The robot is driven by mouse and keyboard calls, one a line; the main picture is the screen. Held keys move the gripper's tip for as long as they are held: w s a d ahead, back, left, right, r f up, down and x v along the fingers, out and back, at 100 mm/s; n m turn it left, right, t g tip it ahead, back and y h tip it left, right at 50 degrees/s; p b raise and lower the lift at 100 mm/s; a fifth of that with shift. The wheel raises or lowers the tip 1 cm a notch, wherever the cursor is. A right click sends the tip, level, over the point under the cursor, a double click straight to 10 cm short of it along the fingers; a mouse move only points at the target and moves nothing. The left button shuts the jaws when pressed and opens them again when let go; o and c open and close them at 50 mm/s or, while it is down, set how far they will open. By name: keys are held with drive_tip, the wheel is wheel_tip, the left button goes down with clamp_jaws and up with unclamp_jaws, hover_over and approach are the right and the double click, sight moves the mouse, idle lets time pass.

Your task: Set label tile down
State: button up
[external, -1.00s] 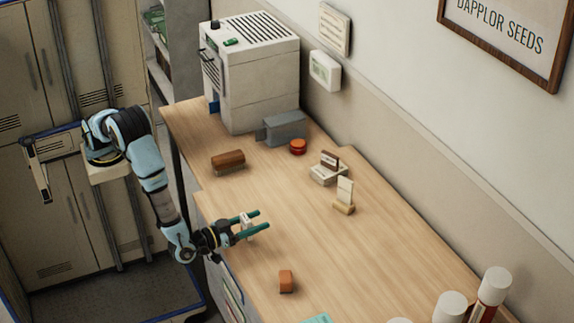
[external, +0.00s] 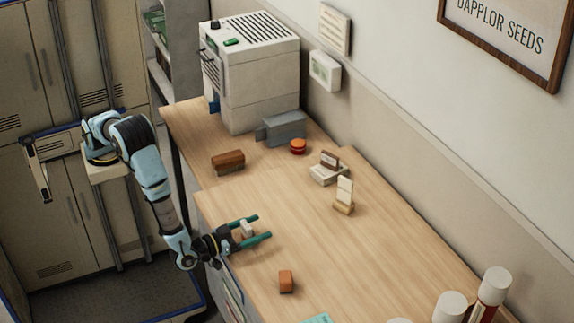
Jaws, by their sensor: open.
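My gripper (external: 263,226) is open over the near left edge of the wooden counter (external: 310,240), its teal fingers pointing right. A small whitish piece (external: 247,229), likely the label tile, stands between the fingers, with a visible gap to the lower finger. It appears to rest on the counter, though its foot is partly hidden by the fingers. Another cream tile (external: 345,188) stands upright in a small wooden holder (external: 343,208) to the right, apart from my gripper.
An orange-brown block (external: 286,281) lies below my gripper and a brown block (external: 228,161) above it. A stamp on a white box (external: 327,172), a red round tin (external: 298,146), a grey box (external: 283,129) and a white machine (external: 250,75) stand further back. The counter's middle is clear.

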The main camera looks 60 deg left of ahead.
drive_tip(key=s+b, duration=0.1)
drive_tip(key=s, duration=0.2)
drive_tip(key=s+d, duration=0.1)
drive_tip(key=s, duration=0.2)
drive_tip(key=s+b, duration=0.1)
drive_tip(key=s, duration=0.3)
drive_tip(key=shift+d+f+b, duration=0.2)
drive_tip(key=shift+f+b, duration=0.05)
drive_tip(key=shift+b, duration=0.1)
drive_tip(key=shift+o, duration=0.4)
drive_tip(key=shift+s, duration=0.4)
